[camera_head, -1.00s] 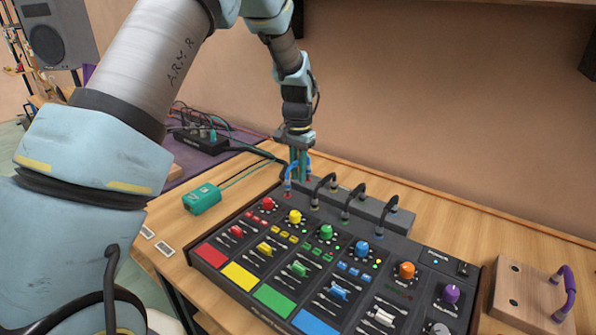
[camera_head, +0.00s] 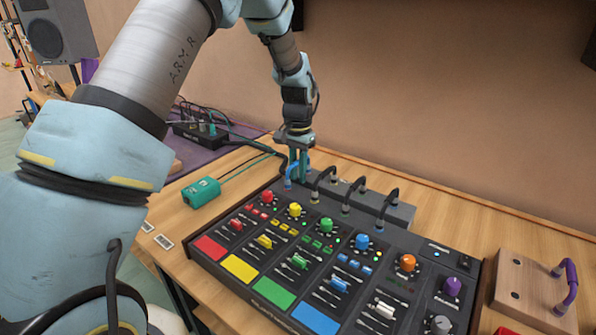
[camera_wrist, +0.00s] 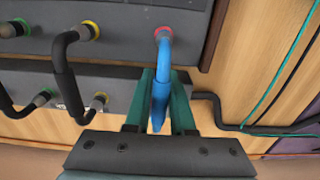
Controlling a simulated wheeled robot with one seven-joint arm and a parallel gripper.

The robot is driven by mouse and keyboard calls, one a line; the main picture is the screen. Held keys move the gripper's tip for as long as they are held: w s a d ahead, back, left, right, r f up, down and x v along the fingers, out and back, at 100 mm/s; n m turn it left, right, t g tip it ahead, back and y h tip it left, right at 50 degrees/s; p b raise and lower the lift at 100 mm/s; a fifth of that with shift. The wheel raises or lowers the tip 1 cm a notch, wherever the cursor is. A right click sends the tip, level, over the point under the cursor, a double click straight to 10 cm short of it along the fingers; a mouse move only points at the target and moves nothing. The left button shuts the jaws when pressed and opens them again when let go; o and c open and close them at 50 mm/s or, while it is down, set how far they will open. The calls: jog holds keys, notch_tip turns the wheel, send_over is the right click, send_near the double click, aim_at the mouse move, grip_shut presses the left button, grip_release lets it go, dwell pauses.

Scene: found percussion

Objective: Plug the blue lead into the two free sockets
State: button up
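The blue lead (camera_wrist: 162,75) is a short arched cable between my gripper's two green fingers, at the back left of the mixer. My gripper (camera_wrist: 161,115) looks shut on it, with a finger against each side. In the wrist view the lead's near-panel end meets a red-ringed socket (camera_wrist: 163,33) on the mixer. I cannot tell whether it is fully seated. Its other end, toward the rear box (camera_head: 385,205), is hidden by the fingers and gripper body.
Several black leads (camera_head: 347,195) arch from the mixer (camera_head: 440,245) to the rear box, right of my gripper. A teal box (camera_head: 201,192) with a cable stands left. A wooden block with a purple handle (camera_head: 571,282) stands right. Black and green cables run close beside the rear box.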

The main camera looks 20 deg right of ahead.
jog(key=o, duration=0.4)
notch_tip(320, 180, up, 11)
jog(key=shift+f+b, duration=0.1)
jog(key=shift+b, duration=0.95)
